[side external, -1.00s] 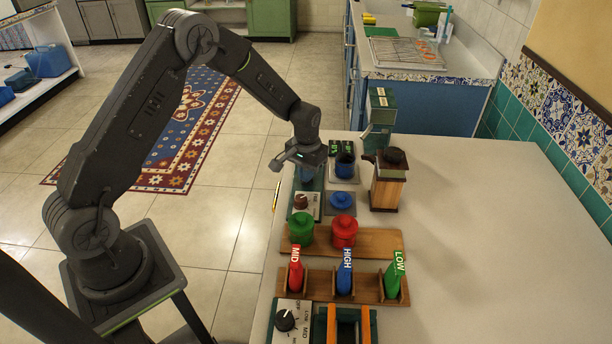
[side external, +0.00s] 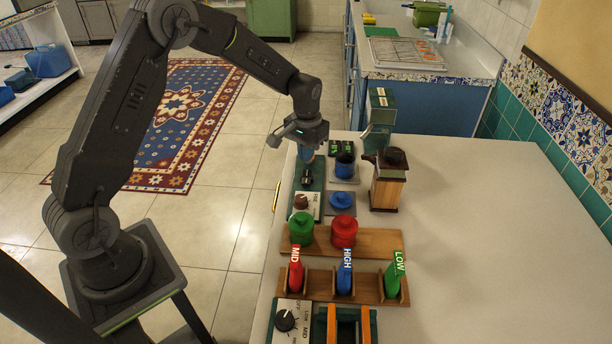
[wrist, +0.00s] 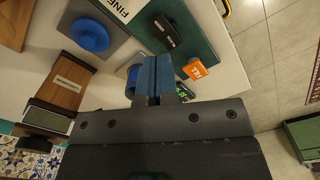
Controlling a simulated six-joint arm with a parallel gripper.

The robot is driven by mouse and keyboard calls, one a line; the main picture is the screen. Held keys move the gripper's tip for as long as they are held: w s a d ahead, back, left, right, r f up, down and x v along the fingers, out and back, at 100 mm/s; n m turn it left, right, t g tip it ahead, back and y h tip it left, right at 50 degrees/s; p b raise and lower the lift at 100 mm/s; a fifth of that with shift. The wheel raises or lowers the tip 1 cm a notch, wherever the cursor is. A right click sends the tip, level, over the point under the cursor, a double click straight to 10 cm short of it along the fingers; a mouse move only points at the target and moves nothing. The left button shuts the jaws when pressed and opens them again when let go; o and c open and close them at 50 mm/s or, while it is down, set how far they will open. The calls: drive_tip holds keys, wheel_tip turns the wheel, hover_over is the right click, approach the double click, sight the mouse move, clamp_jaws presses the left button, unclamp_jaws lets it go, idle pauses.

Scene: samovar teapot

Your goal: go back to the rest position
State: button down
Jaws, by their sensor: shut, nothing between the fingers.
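My gripper (side external: 307,157) hangs fingers down above the far left end of the white table, over a green board (side external: 313,183). In the wrist view its blue fingertips (wrist: 155,75) are pressed together with nothing between them. A small black part (side external: 307,178) stands on the board just below the fingers in the side view. It may be the black piece (wrist: 168,30) in the wrist view. I cannot tell the exact gap between it and the fingers.
The table's right side is clear.

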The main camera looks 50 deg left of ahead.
drive_tip(key=s+d+r+m+t, duration=0.1)
drive_tip(key=s+d+r, duration=0.1)
drive_tip(key=s+r, duration=0.45)
drive_tip(key=s+d+r+t, duration=0.1)
drive_tip(key=s+d+r, duration=0.2)
drive_tip(key=r, duration=0.6)
drive_tip(key=s+d+r+m+t, duration=0.1)
drive_tip(key=s+r, duration=0.1)
drive_tip(key=s, duration=0.7)
drive_tip(key=s+d+r+m+t, duration=0.1)
drive_tip(key=s+d+r+t, duration=0.1)
drive_tip(key=s, duration=0.7)
drive_tip(key=shift+d+r+t, duration=0.25)
drive_tip(key=shift+r+t, duration=0.05)
drive_tip(key=shift+r, duration=0.1)
